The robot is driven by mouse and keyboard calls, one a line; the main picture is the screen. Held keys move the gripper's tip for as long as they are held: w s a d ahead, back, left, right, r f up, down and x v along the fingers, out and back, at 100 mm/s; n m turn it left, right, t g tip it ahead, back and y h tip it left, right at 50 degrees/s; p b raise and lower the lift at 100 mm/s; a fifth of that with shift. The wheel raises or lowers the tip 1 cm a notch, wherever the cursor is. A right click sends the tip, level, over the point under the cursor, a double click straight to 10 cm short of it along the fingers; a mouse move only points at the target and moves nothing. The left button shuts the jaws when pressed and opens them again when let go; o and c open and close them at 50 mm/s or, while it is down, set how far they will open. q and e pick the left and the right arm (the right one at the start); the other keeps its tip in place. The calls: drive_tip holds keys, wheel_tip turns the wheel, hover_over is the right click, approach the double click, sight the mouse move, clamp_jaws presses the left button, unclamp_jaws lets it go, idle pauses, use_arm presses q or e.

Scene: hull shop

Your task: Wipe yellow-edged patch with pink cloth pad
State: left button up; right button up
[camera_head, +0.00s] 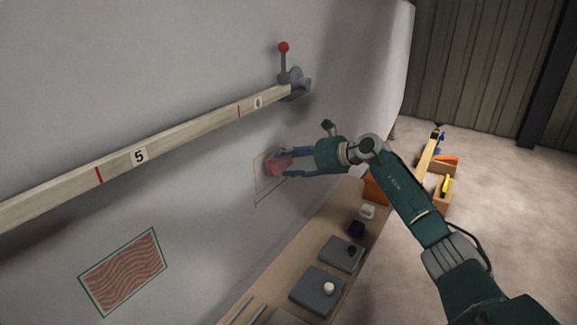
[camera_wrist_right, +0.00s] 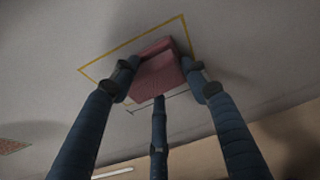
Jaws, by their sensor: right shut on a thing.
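The pink cloth pad (camera_head: 279,162) is held in my right gripper (camera_head: 283,163) in front of the grey hull wall. In the right wrist view the pad (camera_wrist_right: 156,72) sits between the three blue fingers of my right gripper (camera_wrist_right: 158,80), which is shut on it. The yellow-edged patch (camera_head: 259,186) is on the wall behind the pad, and the pad overlaps it. The patch's yellow edge shows in the right wrist view (camera_wrist_right: 122,47). The patch's surface is partly hidden by pad and fingers. I cannot tell whether the pad touches it. My left gripper is not in view.
A green-edged patch with wavy red lines (camera_head: 124,272) is at the lower left of the wall. A numbered wooden batten (camera_head: 180,143) runs above, ending at a red-knobbed clamp (camera_head: 290,80). A bench (camera_head: 262,291) below holds grey plates (camera_head: 317,290) and small items.

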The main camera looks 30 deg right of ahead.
drive_tip(key=shift+w+d+r, duration=0.1)
drive_tip(key=shift+w+d, duration=0.05)
drive_tip(key=shift+d, duration=0.2)
drive_tip(key=shift+w+d+b, duration=0.1)
drive_tip(key=shift+d+b, duration=0.2)
drive_tip(key=shift+b, duration=0.15)
drive_tip(key=shift+w+d, duration=0.3)
drive_tip(key=shift+d, duration=0.45)
use_arm(q)
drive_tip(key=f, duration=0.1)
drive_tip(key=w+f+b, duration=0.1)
drive_tip(key=b, duration=0.1)
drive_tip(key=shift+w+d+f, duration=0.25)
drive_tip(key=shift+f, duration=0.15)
use_arm(e)
drive_tip(key=shift+w+d+r, duration=0.1)
drive_tip(key=shift+w+d, duration=0.2)
drive_tip(key=shift+d, duration=0.35)
drive_tip(key=shift+w+d, duration=0.25)
drive_tip(key=shift+d, duration=0.35)
drive_tip(key=o, duration=0.6)
drive_tip(key=c, duration=0.4)
